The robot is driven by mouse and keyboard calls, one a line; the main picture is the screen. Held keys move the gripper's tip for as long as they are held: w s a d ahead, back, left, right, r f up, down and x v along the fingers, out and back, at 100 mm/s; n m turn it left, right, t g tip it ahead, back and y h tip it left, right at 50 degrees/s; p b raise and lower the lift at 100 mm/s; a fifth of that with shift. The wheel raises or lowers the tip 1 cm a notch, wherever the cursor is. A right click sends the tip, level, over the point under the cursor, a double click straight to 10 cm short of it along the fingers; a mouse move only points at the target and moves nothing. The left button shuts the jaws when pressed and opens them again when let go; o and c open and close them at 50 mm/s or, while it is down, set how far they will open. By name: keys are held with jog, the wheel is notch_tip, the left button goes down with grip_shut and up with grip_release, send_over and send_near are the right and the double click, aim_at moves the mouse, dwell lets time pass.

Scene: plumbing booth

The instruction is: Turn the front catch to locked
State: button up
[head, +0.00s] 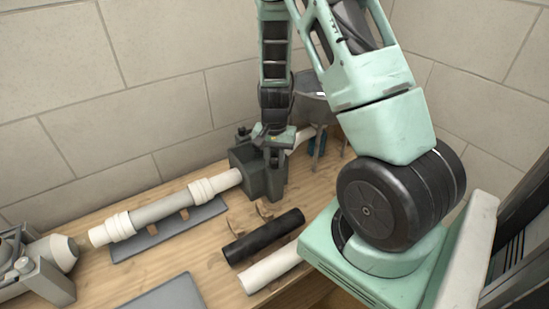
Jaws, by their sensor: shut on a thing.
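A dark grey block-shaped clamp (249,172) stands on the wooden bench, at the right end of a white and grey pipe assembly (163,207). My gripper (275,152) points down over the right part of this clamp. Its jaws are shut on a small part there, which I take to be the front catch. The catch is hidden behind the fingers, so its angle cannot be told. A small dark knob (242,132) shows at the clamp's upper left, clear of my gripper.
A grey fixture (38,282) with a pale cone stands at the far left. A black tube (263,236) and a white pipe (270,269) lie in front of the clamp. A grey plate (168,293) lies at the front edge. A round grey basin (311,84) is behind my gripper.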

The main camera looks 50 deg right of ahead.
aim_at(274, 160)
jog(key=o, duration=1)
jog(key=shift+r, duration=0.15)
notch_tip(274, 160, up, 17)
jog(key=shift+a, duration=0.1)
jog(key=s+a+r+n+y, duration=0.1)
jog(key=s+a+n, duration=0.2)
jog(key=a+n, duration=1.15)
jog(key=s+a+n, duration=0.5)
jog(key=s+a, duration=0.9)
jog(key=a, duration=0.5)
jog(key=shift+s+r, duration=0.25)
jog(key=shift+s, duration=0.15)
